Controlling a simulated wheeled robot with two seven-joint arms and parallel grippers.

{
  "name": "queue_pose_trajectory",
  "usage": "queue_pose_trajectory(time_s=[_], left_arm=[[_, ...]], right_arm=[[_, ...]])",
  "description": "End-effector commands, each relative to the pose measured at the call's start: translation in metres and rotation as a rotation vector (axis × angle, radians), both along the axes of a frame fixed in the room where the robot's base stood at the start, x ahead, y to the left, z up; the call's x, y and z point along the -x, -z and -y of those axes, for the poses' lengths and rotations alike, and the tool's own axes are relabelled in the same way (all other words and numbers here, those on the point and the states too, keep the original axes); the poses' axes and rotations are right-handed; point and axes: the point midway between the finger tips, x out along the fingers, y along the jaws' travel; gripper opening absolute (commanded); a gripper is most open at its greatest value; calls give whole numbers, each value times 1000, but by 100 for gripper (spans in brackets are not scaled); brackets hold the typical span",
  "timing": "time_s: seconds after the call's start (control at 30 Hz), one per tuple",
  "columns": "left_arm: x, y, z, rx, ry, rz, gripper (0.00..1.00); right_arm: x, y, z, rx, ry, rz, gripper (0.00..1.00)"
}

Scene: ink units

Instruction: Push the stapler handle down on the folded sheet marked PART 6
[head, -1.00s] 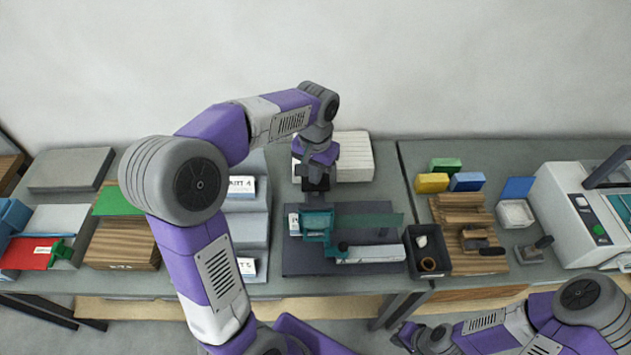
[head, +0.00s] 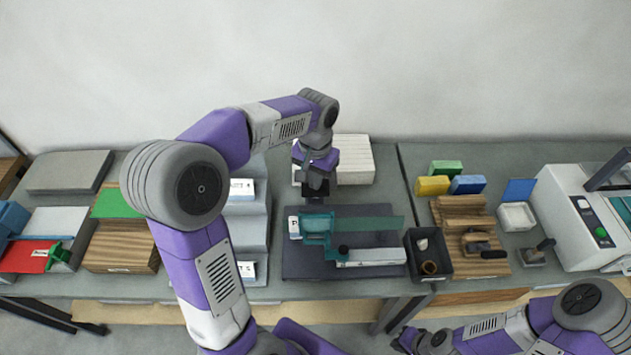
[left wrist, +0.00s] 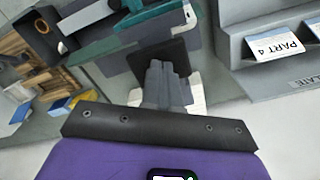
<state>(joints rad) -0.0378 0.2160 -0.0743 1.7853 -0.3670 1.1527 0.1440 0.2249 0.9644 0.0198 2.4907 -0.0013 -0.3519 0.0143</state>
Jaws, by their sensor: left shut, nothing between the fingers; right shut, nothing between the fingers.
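The teal stapler (head: 318,226) stands on a dark grey mat (head: 300,268) at the middle of the table. A white sheet (head: 293,225) lies at its left end, and only the start of its print shows. My left gripper (head: 317,200) is shut and empty, pointing down at the stapler's rear edge. In the left wrist view, my shut left fingers (left wrist: 165,68) overlap a black flat pad (left wrist: 172,52); I cannot tell if they touch it. The teal part (left wrist: 150,20) lies beyond. My right gripper (head: 407,338) is shut at the bottom edge, away from the stapler.
A stepped grey rack (head: 240,228) with marked sheets stands to the left, partly behind my left arm. A black bin (head: 442,265) stands right of the mat. A white paper stack (head: 355,158) is behind the left gripper. A white machine (head: 575,220) stands far right.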

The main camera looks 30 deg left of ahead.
Motion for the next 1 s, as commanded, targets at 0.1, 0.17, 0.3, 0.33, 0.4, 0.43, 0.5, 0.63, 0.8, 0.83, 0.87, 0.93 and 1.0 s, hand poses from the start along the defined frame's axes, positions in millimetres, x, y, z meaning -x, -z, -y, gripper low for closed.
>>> queue_pose_trajectory(time_s=[0.1, 0.17, 0.3, 0.33, 0.4, 0.43, 0.5, 0.63, 0.8, 0.83, 0.87, 0.93, 1.0], left_arm=[[1, -9, 0, 0, 0, -6, 0], [1, -19, 0, 1, 0, -5, 0], [1, -42, 0, 1, 0, -3, 0], [0, -47, 0, 1, 0, -3, 0], [1, -57, 0, 1, 0, -2, 0], [0, -62, 0, 1, 0, -2, 0], [0, -73, 0, 1, 0, -2, 0], [0, -90, 0, 1, 0, -1, 0], [0, -91, 0, 1, 0, -2, 0], [0, -91, 0, 1, 0, -2, 0], [0, -90, 0, 1, 0, -2, 0], [0, -90, 0, 0, 0, -2, 0], [0, -90, 0, 0, 0, -2, 0]], right_arm=[[0, -10, 0, 0, 0, 0, 0], [0, -18, 0, 0, 0, 0, 0], [0, -38, 0, 0, 0, 0, 0], [0, -42, 0, 0, 0, 0, 0], [0, -52, 0, 0, 0, 0, 0], [0, -56, 0, 0, 0, 0, 0], [0, -65, 0, 0, 0, 0, 0], [0, -79, 0, 0, 0, 0, 0], [0, -80, 0, 0, 0, 0, 0], [0, -80, 0, 0, 0, 0, 0], [0, -79, 0, 0, 0, 0, 0], [0, -79, 0, 0, 0, 0, 0], [0, -79, 0, 0, 0, 0, 0]])
